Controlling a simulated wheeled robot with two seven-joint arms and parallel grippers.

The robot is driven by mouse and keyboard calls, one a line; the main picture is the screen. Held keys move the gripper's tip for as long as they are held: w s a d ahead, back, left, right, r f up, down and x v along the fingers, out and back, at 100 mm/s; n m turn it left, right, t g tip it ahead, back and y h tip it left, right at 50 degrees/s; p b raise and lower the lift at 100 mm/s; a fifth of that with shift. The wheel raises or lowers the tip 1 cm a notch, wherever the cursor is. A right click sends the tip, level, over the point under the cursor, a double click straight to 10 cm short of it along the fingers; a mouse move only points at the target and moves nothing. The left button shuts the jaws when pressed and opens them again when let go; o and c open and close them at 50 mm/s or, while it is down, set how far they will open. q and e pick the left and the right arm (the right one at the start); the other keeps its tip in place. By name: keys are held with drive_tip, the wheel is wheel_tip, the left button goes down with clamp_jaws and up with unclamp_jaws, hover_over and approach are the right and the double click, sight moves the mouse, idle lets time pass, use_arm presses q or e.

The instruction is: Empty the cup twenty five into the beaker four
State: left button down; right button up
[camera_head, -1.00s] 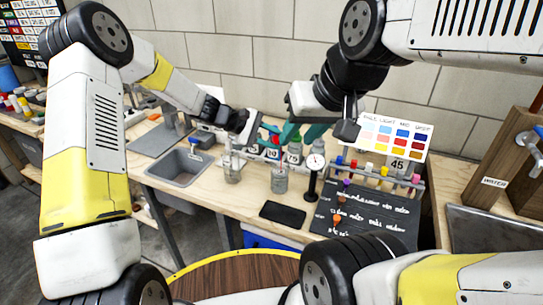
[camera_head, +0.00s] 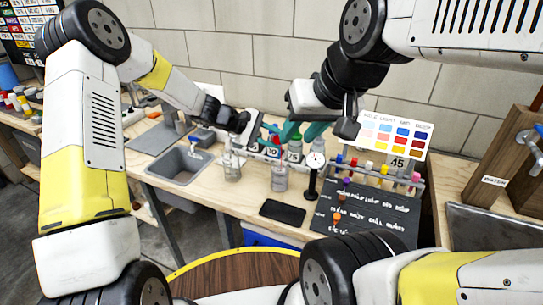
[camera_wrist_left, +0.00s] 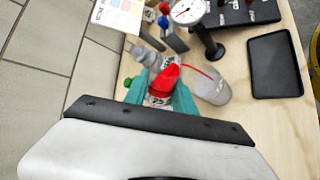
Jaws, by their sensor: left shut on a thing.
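My left gripper (camera_wrist_left: 160,98) is shut on a cup with a red top (camera_wrist_left: 166,78) and a label that seems to read 25. The left gripper (camera_head: 262,139) is small in the head view, over the bench. A thin red line runs from the red top toward a pale grey container (camera_wrist_left: 211,91); I cannot tell if it is liquid or a tube. I cannot read a 4 on any container. My right gripper (camera_head: 302,133) has its teal fingers apart, near a green cap (camera_head: 296,140), and appears empty.
A round gauge (camera_head: 315,160) on a black stand is right of the containers. A black tray (camera_head: 283,212) lies in front. A color chart (camera_head: 392,136) and a tube rack (camera_head: 378,178) are at the right.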

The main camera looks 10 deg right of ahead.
use_arm(q)
drive_tip(key=shift+f+p, duration=0.15)
drive_tip(key=shift+p, duration=0.2)
idle(0.3)
drive_tip(key=shift+r+m+t+p, duration=0.25)
drive_tip(key=shift+m+t+p, duration=0.45)
drive_tip(key=shift+p, duration=0.6)
idle(0.9)
drive_tip(key=shift+s+f+m+t, duration=0.2)
drive_tip(key=shift+f+m+t, duration=0.3)
idle(1.6)
drive_tip(key=shift+r+m+t, duration=0.25)
drive_tip(key=shift+m+t, duration=0.05)
drive_tip(key=shift+t, duration=0.2)
idle(1.1)
drive_tip(key=shift+s+d+m+t, duration=0.1)
drive_tip(key=shift+s+m+t, duration=0.15)
drive_tip(key=shift+m+t, duration=0.15)
idle(1.1)
